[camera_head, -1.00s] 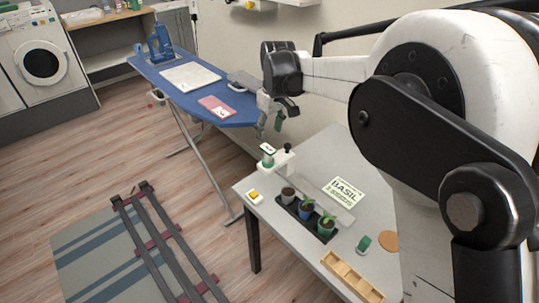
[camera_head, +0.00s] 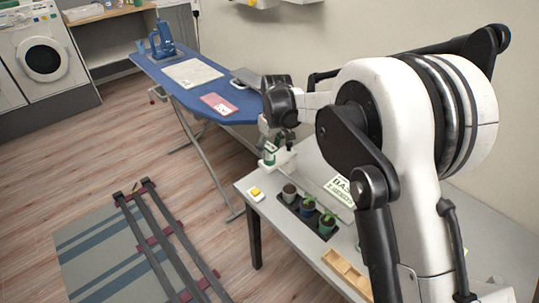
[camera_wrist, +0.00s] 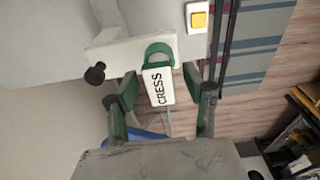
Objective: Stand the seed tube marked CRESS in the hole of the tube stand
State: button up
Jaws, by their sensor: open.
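The seed tube marked CRESS (camera_wrist: 158,86) has a white label and green parts. It stands at the white tube stand (camera_wrist: 112,52), which has a black knob. I cannot tell whether its lower end is in the hole. In the head view the tube (camera_head: 269,156) is upright at the left part of the stand (camera_head: 284,164), at the table's far left corner. My gripper (camera_wrist: 157,92) is open, with one green-padded finger on each side of the tube and gaps showing. It is low over the stand in the head view (camera_head: 270,145), partly covering it.
A tray (camera_head: 310,216) of several small pots, a yellow-buttoned switch (camera_head: 256,194), a BASIL card (camera_head: 340,189) and a wooden divided box (camera_head: 345,269) are on the table (camera_head: 272,223). The blue ironing board (camera_head: 180,87) is close behind. My arm hides the table's right part.

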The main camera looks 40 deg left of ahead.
grip_shut()
jog(key=shift+r, duration=0.1)
dwell(0.3)
